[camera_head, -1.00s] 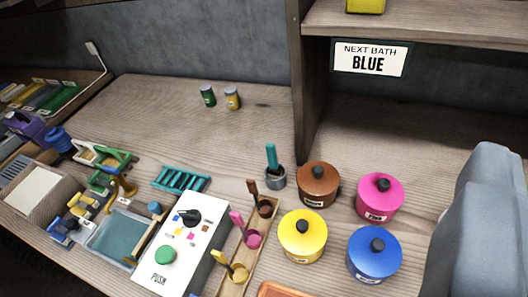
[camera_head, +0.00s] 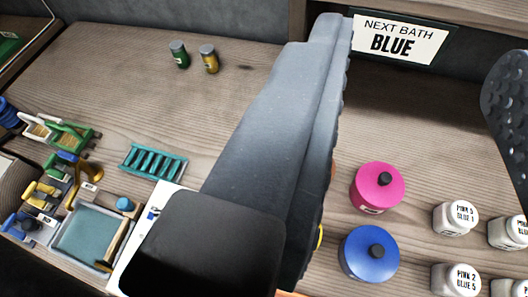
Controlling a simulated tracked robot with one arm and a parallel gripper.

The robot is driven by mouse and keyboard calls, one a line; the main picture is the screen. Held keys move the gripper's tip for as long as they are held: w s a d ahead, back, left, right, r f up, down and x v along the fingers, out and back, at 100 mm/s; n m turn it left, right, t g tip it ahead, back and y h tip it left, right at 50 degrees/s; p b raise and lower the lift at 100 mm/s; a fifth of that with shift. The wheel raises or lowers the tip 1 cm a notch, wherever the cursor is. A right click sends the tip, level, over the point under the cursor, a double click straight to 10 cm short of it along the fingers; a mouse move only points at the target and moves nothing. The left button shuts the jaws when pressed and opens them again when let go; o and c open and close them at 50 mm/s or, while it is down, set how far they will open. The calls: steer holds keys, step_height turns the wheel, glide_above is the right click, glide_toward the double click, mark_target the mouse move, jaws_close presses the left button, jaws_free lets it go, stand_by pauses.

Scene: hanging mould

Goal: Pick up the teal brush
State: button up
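The teal brush and the grey cup it stands in are hidden now, most likely behind the large grey left finger of my gripper. My gripper (camera_head: 422,75) is open, with its left finger crossing the middle of the view and part of its right finger at the right edge. No object shows held between the fingers. A teal slatted rack (camera_head: 153,162) lies on the bench to the left of the finger.
A pink pot (camera_head: 378,188) and a blue pot (camera_head: 369,253) stand right of the left finger. Several white labelled jars (camera_head: 455,217) are at lower right. Two small jars (camera_head: 209,58) stand at the back left. The sign (camera_head: 398,38) reads NEXT BATH BLUE.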

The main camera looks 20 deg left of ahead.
steer(key=w+a+f+n+g+p, duration=0.3)
steer(key=w+f+n+p, duration=0.15)
steer(key=w, duration=0.35)
steer(key=w+a+f+n+g+p, duration=0.2)
steer(key=w+f+n+g+p, duration=0.1)
steer(key=w+f+p, duration=0.3)
steer(key=w+a+f+n+g+p, duration=0.2)
steer(key=a+f+n+g+p, duration=0.1)
steer(key=f, duration=0.5)
steer(key=w+a+f+n+g+p, duration=0.2)
steer(key=a+f+n+g+p, duration=0.1)
steer(key=f, duration=0.6)
steer(key=w+a+f+n+g+p, duration=0.2)
steer(key=a+f+n+g+p, duration=0.1)
steer(key=f, duration=0.5)
steer(key=shift+f+n+p, duration=0.4)
steer(key=shift+n+p, duration=0.1)
steer(key=shift+n, duration=0.15)
steer(key=shift+w+a+f+p, duration=0.1)
steer(key=shift+w+f, duration=0.05)
steer(key=shift+f, duration=0.7)
steer(key=shift+w+a+f+p, duration=0.1)
steer(key=shift+w+f, duration=0.05)
steer(key=shift+f, duration=0.75)
steer(key=shift+w+a+f+p, duration=0.1)
steer(key=shift+w+f, duration=0.05)
steer(key=shift+f, duration=0.7)
jaws_close()
